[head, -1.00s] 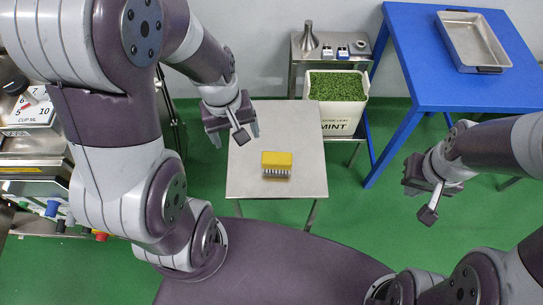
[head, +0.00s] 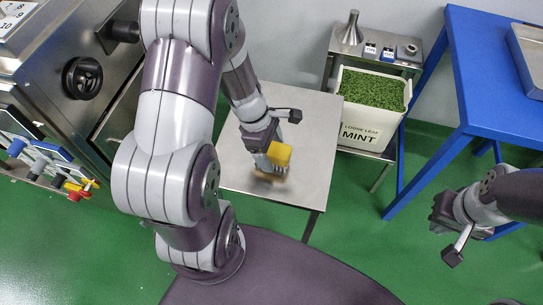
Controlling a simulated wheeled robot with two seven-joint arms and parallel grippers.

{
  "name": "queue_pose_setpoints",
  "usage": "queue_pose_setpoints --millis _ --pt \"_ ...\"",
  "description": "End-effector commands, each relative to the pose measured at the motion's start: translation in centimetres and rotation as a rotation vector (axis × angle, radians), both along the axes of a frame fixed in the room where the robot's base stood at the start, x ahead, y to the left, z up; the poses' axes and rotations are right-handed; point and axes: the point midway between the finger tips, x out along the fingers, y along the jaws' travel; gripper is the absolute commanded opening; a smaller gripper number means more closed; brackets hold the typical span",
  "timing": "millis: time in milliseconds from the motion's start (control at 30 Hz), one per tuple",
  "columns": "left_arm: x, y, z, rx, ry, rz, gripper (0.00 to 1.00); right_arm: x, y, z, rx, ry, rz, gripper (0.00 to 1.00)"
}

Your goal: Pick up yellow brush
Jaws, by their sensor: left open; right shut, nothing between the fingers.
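The yellow brush (head: 280,154) is over the small steel table (head: 310,130), partly hidden by my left gripper (head: 267,163). Its yellow top shows to the right of the fingers. A tan, blurred patch shows below it, and I cannot tell if it is bristles or shadow. My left gripper is open, with its fingers down at the brush; I cannot tell whether they touch it. My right gripper (head: 444,226) is shut and empty, far to the right of the table above the green floor.
A blue table (head: 485,90) holding a metal tray (head: 527,58) is at the right. A steel machine (head: 75,70) with a black handwheel stands at the left.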

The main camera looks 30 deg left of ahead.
Motion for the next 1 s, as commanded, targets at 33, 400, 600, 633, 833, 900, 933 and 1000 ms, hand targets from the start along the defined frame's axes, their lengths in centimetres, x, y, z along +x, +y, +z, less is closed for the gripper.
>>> queue_pose_setpoints --millis 33,400,600,633,833,900,933,1000 --pt "0.0 -0.3 -1.3 0.000 0.001 -0.001 0.79 0.0 0.0 -0.9 0.000 0.000 0.000 0.00" --pt "0.1 -0.7 -2.3 0.001 0.000 -0.001 0.69 0.0 0.0 -1.0 0.000 0.000 0.000 0.00" --pt "0.1 -0.7 -2.3 0.001 0.000 -0.001 0.20 0.0 0.0 -1.0 0.000 0.000 0.000 0.00" --pt "0.1 -0.7 -2.3 0.001 0.000 -0.001 0.20 0.0 0.0 -1.0 0.000 0.000 0.000 0.00" --pt "0.1 -0.7 -2.2 0.001 0.000 -0.001 0.20 0.0 0.0 -0.9 0.000 0.000 0.000 0.00" --pt "0.1 -0.7 -1.7 0.000 -0.001 -0.001 0.20 0.0 0.0 -0.7 0.000 0.000 0.000 0.00" --pt "0.1 -0.7 -1.4 0.000 -0.001 -0.001 0.20 0.0 0.0 -0.5 0.000 0.000 0.000 0.00" --pt "0.2 -0.7 -0.4 0.001 -0.003 -0.002 0.20 0.0 0.0 0.0 0.000 0.000 0.000 0.00"
